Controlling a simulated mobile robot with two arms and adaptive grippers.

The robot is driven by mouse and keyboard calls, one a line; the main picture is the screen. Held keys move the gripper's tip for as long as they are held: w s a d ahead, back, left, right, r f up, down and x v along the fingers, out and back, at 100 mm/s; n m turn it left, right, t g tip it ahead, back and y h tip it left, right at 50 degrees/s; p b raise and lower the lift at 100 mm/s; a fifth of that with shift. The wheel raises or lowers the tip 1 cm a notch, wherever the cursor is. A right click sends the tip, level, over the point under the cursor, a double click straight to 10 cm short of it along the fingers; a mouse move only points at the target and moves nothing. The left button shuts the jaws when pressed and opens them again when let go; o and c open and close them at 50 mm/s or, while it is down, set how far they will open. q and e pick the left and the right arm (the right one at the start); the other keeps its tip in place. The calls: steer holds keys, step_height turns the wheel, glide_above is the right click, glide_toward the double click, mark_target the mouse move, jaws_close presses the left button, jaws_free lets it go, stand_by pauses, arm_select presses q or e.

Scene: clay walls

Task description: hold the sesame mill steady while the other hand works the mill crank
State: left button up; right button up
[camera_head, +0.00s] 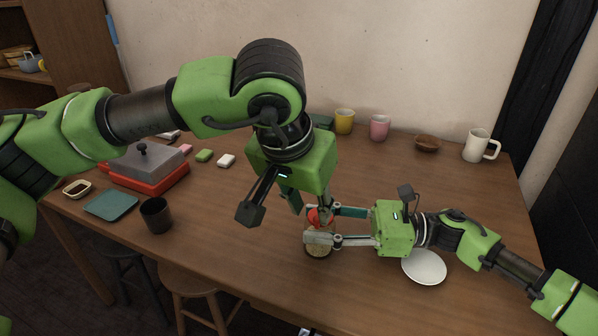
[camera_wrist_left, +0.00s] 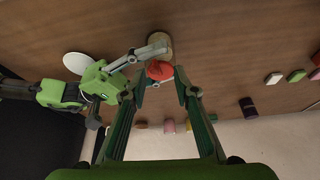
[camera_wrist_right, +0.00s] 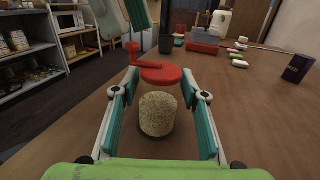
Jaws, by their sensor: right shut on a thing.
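The sesame mill (camera_wrist_right: 157,113) is a speckled beige cylinder with a red top (camera_wrist_right: 160,75) and a small red crank knob (camera_wrist_right: 132,47). It stands upright on the table, and its body (camera_head: 319,251) is partly hidden in the head view. My right gripper (camera_head: 320,226) reaches in from the right and is shut on the mill, a finger on each side, as in the right wrist view (camera_wrist_right: 160,120). My left gripper (camera_head: 309,203) points down from above, its fingers apart. In the left wrist view its fingertips (camera_wrist_left: 161,84) are spread near the red top (camera_wrist_left: 160,70); whether they touch it I cannot tell.
A white plate (camera_head: 424,268) lies beneath my right arm. A yellow cup (camera_head: 344,121), pink cup (camera_head: 380,128), brown bowl (camera_head: 427,143) and white mug (camera_head: 476,146) stand along the back. A red box (camera_head: 150,181), teal mat (camera_head: 110,205) and dark cup (camera_head: 156,215) are left.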

arm_select(q)
steer(key=v, duration=0.9)
steer(key=shift+s+r, duration=0.2)
steer(key=shift+r, duration=0.1)
steer(key=s+f+n+g+h, duration=0.6)
steer(key=f+n+g+h, duration=0.2)
steer(key=g+h, duration=0.15)
steer(key=w+a+f+n+t+h, duration=0.4)
steer(key=w+a+n+t+h, duration=0.35)
steer(key=n, duration=0.95)
steer(key=shift+t+y, duration=0.6)
steer(key=shift+t, duration=0.3)
steer(key=x, duration=1)
steer(key=shift+w+d+f, duration=0.3)
steer(key=shift+w, duration=0.15)
